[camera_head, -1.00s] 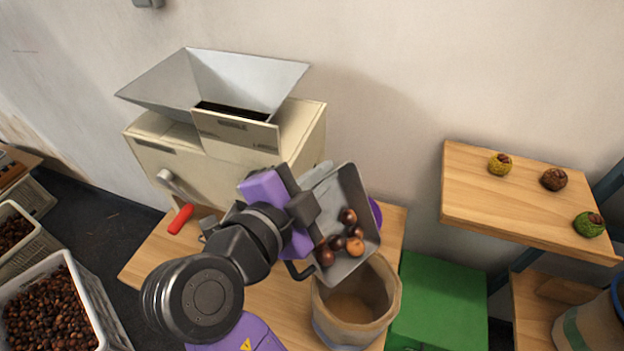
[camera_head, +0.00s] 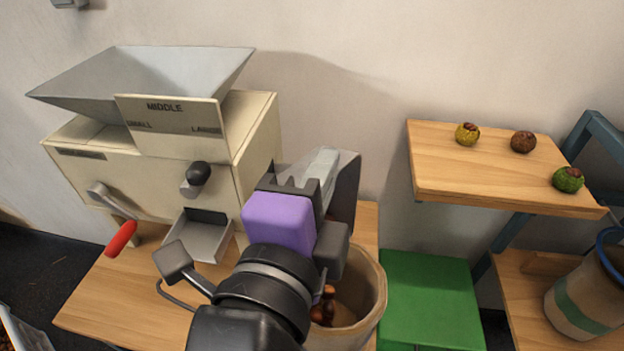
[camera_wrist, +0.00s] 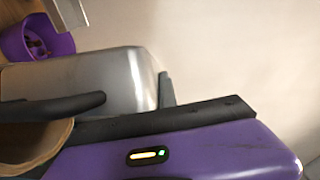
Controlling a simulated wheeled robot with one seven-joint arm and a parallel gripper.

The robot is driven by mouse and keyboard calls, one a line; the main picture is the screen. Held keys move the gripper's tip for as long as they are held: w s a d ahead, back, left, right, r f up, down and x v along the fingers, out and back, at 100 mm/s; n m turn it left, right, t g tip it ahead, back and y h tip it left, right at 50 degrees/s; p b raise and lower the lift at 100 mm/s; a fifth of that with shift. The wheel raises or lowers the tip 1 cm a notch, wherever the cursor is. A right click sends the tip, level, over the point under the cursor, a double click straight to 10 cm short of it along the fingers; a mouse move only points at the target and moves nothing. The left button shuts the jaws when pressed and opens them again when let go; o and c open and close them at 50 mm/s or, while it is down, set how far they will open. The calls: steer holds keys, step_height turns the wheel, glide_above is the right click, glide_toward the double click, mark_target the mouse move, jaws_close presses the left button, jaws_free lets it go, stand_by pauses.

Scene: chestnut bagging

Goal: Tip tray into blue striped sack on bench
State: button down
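My gripper (camera_head: 322,205) is shut on a grey metal tray (camera_head: 346,185), which is tipped steeply above the sack. The tray also shows in the wrist view (camera_wrist: 95,78). The sack (camera_head: 374,290) stands open on the bench (camera_head: 120,300), directly below and partly behind my arm; its striped side is hidden now. Its rim shows at the lower left of the wrist view (camera_wrist: 38,142). Brown chestnuts (camera_head: 325,305) show at the sack's mouth beside my arm; I cannot tell whether they are falling or resting inside. The tray's inner floor is mostly hidden.
A cream sorting machine (camera_head: 160,165) with a metal hopper stands left on the bench, with a small grey tray (camera_head: 205,240) before it. A shelf (camera_head: 470,180) with husked chestnuts is at right, above a green box (camera_head: 425,300) and a green-striped sack (camera_head: 585,305). A purple tub (camera_wrist: 40,45) holds chestnuts.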

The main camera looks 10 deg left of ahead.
steer(key=shift+s+d+f+m+t+b, duration=0.1)
steer(key=shift+s+d+m+t+b, duration=0.15)
steer(key=shift+s+d+m+b, duration=0.4)
steer(key=shift+s+d+f+m+t+b, duration=0.1)
steer(key=shift+s+d+m+t+b, duration=0.15)
steer(key=shift+d+m+b, duration=0.55)
steer(key=shift+s+d+m+t+b, duration=0.2)
steer(key=shift+s+d+m+b, duration=0.3)
steer(key=shift+d+b, duration=0.5)
steer(key=shift+a, duration=0.2)
